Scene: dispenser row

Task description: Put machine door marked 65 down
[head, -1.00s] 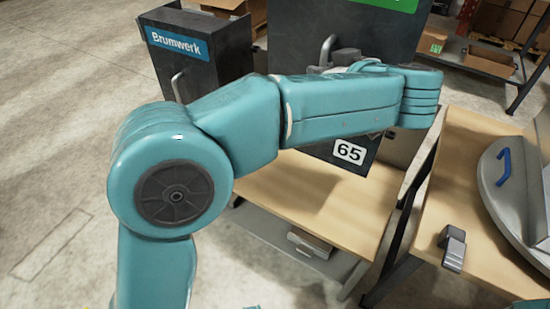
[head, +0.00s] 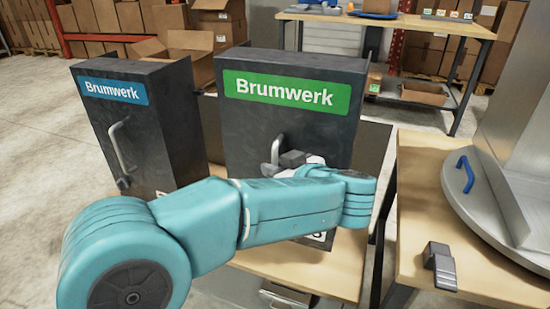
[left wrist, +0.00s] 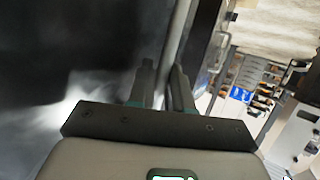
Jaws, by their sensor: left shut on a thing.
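The machine door marked 65 (head: 290,116) is the dark front with a green Brumwerk sign on the right-hand machine. Its white 65 label (head: 322,238) is mostly hidden behind my left arm. My left gripper (head: 292,160) is at the pale bar handle (head: 275,150) on this front. In the left wrist view, the fingers (left wrist: 163,88) are shut on the handle bar (left wrist: 177,40), with the dark door face (left wrist: 60,60) to the left. My arm covers the lower front, so I cannot tell how far the door stands open. My right gripper is not in view.
A dark machine with a blue Brumwerk sign (head: 150,110) and its own handle stands to the left. Both stand on a wooden bench (head: 345,265). A second bench at right holds a grey block (head: 440,265) and a round metal base with a blue handle (head: 465,173). Cartons stand behind.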

